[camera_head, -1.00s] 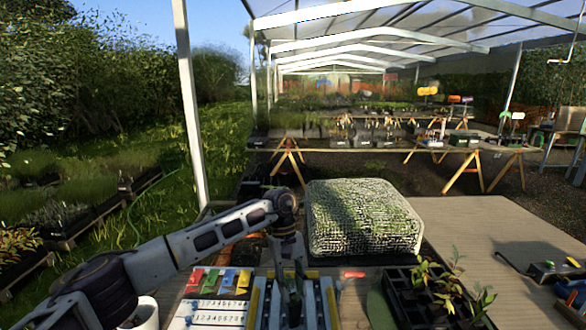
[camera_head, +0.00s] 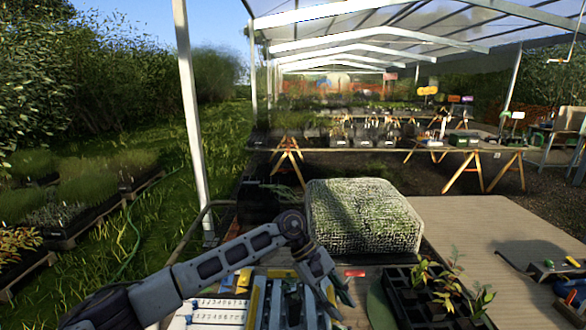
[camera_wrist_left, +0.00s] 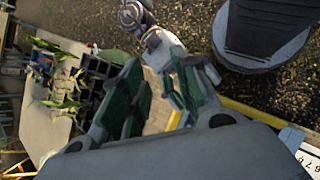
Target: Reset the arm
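My left gripper (camera_head: 338,292) reaches in from the left, low over the front of the bench, tilted down to the right. In the left wrist view its two green-padded fingers (camera_wrist_left: 160,98) stand apart with a gap between them, and nothing shows held there. A rack with yellow and pale bars (camera_head: 252,306) lies just left of the gripper, partly hidden by my arm. My right gripper is in neither view.
A black cell tray of seedlings (camera_head: 400,285) stands right of the gripper, beside a green round mat (camera_head: 378,308). A small red piece (camera_head: 355,273) lies behind. A mesh-covered block (camera_head: 362,218) stands farther back. White numbered strips (camera_head: 213,315) lie at left. The bench at right (camera_head: 480,235) is largely bare.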

